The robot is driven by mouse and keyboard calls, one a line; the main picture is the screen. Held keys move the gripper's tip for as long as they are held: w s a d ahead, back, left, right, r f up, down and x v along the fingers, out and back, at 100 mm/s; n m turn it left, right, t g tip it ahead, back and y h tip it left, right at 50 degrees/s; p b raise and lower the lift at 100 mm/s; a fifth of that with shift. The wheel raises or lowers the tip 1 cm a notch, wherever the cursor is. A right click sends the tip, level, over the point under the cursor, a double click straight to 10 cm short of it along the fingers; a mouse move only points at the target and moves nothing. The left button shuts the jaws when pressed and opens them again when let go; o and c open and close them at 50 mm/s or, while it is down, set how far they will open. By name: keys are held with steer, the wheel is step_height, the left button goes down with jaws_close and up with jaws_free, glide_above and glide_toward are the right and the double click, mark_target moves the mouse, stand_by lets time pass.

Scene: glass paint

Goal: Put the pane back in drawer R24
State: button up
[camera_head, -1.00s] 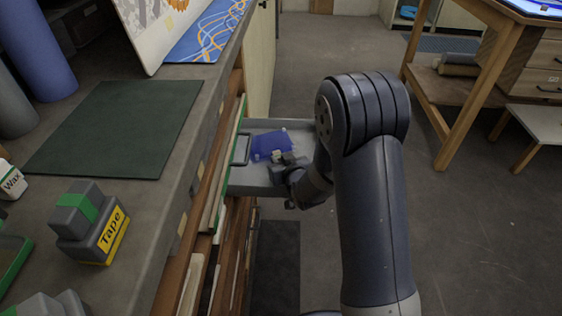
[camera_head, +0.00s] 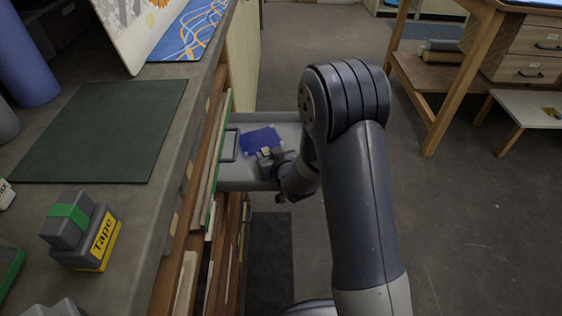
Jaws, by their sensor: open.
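The blue pane (camera_head: 262,141) lies in the open grey drawer (camera_head: 232,176), which is pulled out from the cabinet on the left. My gripper (camera_head: 266,153) is open at the pane's near edge, low over the drawer. Whether it touches the pane cannot be told. My arm hides the right part of the drawer. No drawer label can be read from here.
The worktop at left holds a dark green mat (camera_head: 105,130), a tape dispenser (camera_head: 78,232) and a blue patterned sheet (camera_head: 188,32). A wooden bench (camera_head: 470,50) and a low white table (camera_head: 528,110) stand at right. The floor between is clear.

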steer(key=v, duration=1.2)
steer(key=shift+w+r+p, duration=0.1)
steer(key=shift+r+p, duration=0.05)
steer(key=shift+p, duration=0.15)
steer(key=x, duration=1.1)
steer(key=shift+w+a+b, duration=0.1)
steer(key=shift+w+b, duration=0.05)
steer(key=shift+b, duration=0.2)
steer(key=shift+w+a+f+b, duration=0.1)
steer(key=shift+w+f+b, duration=0.2)
steer(key=shift+f+b, duration=0.15)
